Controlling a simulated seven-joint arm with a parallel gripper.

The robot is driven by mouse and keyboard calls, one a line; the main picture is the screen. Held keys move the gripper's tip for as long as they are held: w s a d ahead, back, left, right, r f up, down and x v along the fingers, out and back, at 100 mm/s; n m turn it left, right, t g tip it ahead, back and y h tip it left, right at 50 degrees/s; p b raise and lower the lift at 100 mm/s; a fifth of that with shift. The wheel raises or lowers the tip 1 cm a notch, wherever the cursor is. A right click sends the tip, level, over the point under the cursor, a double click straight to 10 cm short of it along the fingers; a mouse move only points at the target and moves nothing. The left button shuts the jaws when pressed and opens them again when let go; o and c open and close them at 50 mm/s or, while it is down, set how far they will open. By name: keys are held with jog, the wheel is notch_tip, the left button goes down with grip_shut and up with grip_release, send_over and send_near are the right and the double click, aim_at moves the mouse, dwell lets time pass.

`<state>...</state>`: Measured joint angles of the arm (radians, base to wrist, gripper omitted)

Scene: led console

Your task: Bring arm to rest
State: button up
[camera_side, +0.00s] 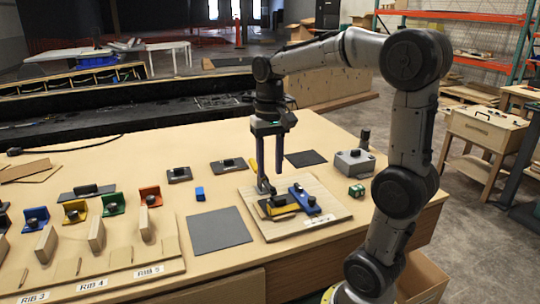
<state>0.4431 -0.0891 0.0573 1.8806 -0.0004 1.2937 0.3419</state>
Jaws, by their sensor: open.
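My gripper (270,180) is open and points down over a pale wooden board (328,213) on the table. Its jaws hang close to the parts on the board, and nothing is clearly held between them. A yellow piece with a dark top (279,206) lies on the board just below the jaws. A blue piece with black knobs (305,199) lies to its right. I cannot tell whether a fingertip touches the yellow piece.
A dark grey square (219,231) lies left of the board, with a small blue block (199,194) behind it. A grey box with a knob (354,163) and a green cube (356,191) stand to the right. Coloured brackets and labelled wooden ribs (96,234) fill the left side.

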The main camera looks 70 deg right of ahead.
jog(key=s+a+r+n+t, duration=0.35)
jog(key=s+a, duration=0.25)
jog(key=a, duration=0.3)
jog(key=s+a+f+n+t, duration=0.2)
jog(key=s+a+f+n, duration=0.1)
jog(key=s+f+n, duration=0.1)
notch_tip(320, 180, down, 2)
jog(key=shift+a+f+n, duration=0.1)
jog(key=shift+a+n, duration=0.2)
jog(key=shift+n, duration=0.45)
